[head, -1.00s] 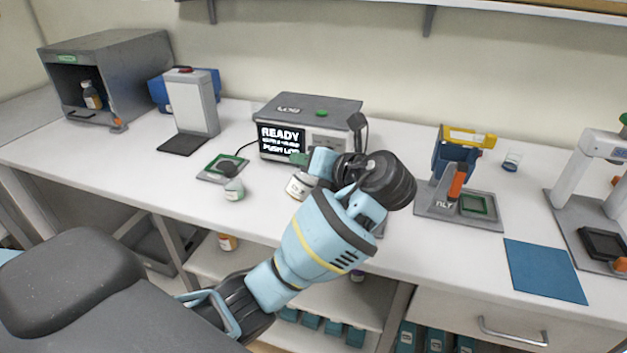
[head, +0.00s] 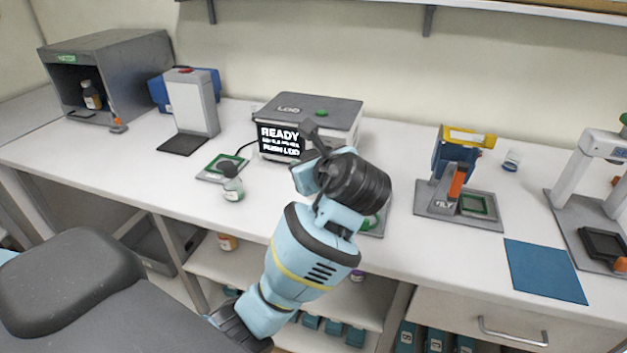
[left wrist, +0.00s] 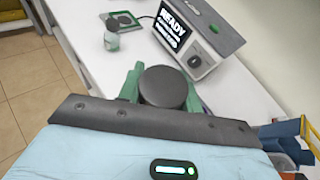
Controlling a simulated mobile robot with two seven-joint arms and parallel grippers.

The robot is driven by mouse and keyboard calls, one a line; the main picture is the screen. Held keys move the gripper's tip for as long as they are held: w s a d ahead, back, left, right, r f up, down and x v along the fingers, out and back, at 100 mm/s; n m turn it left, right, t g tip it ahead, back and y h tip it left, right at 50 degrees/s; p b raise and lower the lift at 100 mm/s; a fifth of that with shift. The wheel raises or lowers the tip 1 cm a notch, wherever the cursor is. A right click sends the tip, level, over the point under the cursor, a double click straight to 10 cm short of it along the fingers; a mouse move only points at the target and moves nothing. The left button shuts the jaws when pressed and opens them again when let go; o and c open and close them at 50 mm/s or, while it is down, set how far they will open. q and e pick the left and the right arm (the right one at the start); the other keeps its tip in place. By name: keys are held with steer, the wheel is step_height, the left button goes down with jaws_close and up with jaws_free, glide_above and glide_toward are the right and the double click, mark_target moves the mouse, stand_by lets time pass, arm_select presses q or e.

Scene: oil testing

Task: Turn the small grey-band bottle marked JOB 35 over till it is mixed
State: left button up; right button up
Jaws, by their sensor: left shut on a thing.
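My left gripper (left wrist: 161,98) is shut, its green fingers around a bottle whose round dark cap (left wrist: 163,84) faces the wrist camera. The bottle's body, label and band are hidden under the cap, so I cannot read its mark. In the head view my left wrist and forearm are in front of the display box, and they hide the held bottle. My right gripper is in neither view.
Another dark-capped bottle (head: 233,186) stands on the bench, left of my arm, near a green-framed pad (head: 222,168). Behind my arm is a grey box (head: 318,108) with a READY screen. A blue mat (head: 545,270) lies clear at right.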

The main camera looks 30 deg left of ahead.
arm_select(q)
steer(key=n+t+h, duration=0.1)
steer(key=n+t, duration=0.1)
steer(key=n, duration=0.1)
steer(key=shift+n, duration=0.3)
steer(key=shift+n+t, duration=0.6)
steer(key=shift+n, duration=0.3)
steer(key=n, duration=0.1)
steer(key=n+t, duration=0.1)
steer(key=shift+f+n+t+h+b, duration=0.2)
steer(key=shift+n+t+h+b, duration=0.1)
steer(key=shift+b, duration=0.05)
steer(key=shift+r+n, duration=0.25)
steer(key=shift+n, duration=0.05)
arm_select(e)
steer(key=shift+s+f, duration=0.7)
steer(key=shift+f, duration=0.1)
